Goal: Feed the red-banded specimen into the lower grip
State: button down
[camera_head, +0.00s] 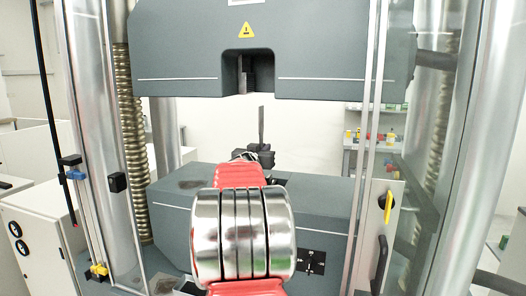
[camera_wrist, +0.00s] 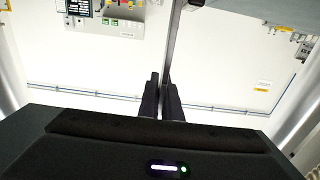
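A thin dark grey specimen (camera_head: 261,122) stands upright above my gripper (camera_head: 255,155) in the head view, between the upper and lower blocks of the machine. In the wrist view the specimen (camera_wrist: 173,40) runs up from between the two dark fingers of my gripper (camera_wrist: 161,95), which look closed on it. No red band shows on the visible part. The lower block (camera_head: 325,205) is behind my arm; the lower grip's jaws are hidden. The upper grip's slot (camera_head: 243,72) is above and slightly left of the specimen's tip, apart from it.
The dark upper crosshead (camera_head: 325,50) hangs overhead. Ridged screws (camera_head: 131,130) and shiny columns (camera_head: 97,120) flank the work space. A panel with a yellow tag (camera_head: 388,207) stands at the right. There is open space between the two blocks.

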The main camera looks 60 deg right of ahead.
jog(key=shift+w+d, duration=0.2)
jog(key=shift+d, duration=1.25)
jog(key=shift+f, duration=0.2)
dwell(1.0)
jog(key=c, duration=1.9)
grip_release()
jog(key=shift+f, duration=0.1)
jog(key=shift+f, duration=0.1)
jog(key=s+a, duration=0.2)
jog(key=a, duration=1.1)
jog(key=shift+a, duration=0.3)
